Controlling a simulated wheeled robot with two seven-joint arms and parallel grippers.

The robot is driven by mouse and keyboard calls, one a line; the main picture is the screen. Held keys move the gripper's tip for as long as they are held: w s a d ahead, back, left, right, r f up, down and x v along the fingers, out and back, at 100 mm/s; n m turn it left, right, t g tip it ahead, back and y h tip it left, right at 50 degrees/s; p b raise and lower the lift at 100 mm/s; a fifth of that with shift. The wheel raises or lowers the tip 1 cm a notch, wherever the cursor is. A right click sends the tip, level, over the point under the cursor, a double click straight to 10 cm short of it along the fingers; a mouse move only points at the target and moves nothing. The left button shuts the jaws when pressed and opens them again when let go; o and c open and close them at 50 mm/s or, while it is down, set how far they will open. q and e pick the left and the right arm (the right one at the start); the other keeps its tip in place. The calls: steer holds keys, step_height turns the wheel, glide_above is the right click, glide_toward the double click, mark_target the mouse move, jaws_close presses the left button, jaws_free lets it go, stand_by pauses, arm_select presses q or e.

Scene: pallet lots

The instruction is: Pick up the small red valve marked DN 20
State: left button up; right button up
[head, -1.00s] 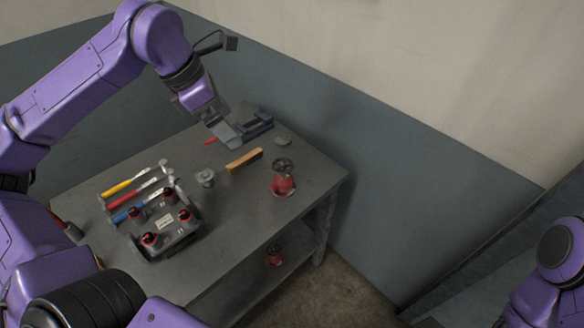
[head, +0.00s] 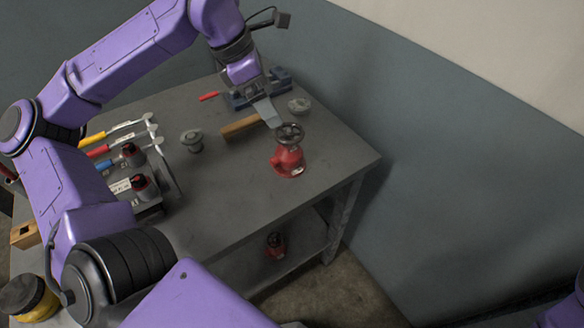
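A red valve (head: 287,158) with a dark round handwheel stands upright near the table's right side. Another red valve (head: 275,245) with a dark top is on the lower shelf under the table. I cannot read a DN marking on either, so I cannot tell which is DN 20. My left gripper (head: 267,112) points down, just behind and left of the handwheel of the table valve. It appears apart from that valve. I see it edge-on, so its opening is unclear. My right gripper is out of view.
The table (head: 232,185) also holds a brown wooden-looking block (head: 240,127), a blue vise-like tool (head: 245,97), grey round parts (head: 192,141) and colour-handled hammers (head: 108,148). A dark holder (head: 150,211) with red-and-black items is partly hidden by my arm. The table's middle is clear.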

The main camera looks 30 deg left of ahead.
mark_target(286, 133)
arm_select(q)
steer(key=x, duration=0.8)
steer(key=s+x, duration=0.1)
steer(key=x, duration=0.3)
steer(key=shift+d+f+b, duration=0.15)
steer(key=shift+d+b, duration=0.1)
steer(key=shift+b, duration=0.15)
steer(key=shift+w+d+f, duration=0.1)
steer(key=shift+w+f, duration=0.15)
steer(key=shift+f, duration=0.2)
steer(key=shift+r, duration=0.15)
jaws_close()
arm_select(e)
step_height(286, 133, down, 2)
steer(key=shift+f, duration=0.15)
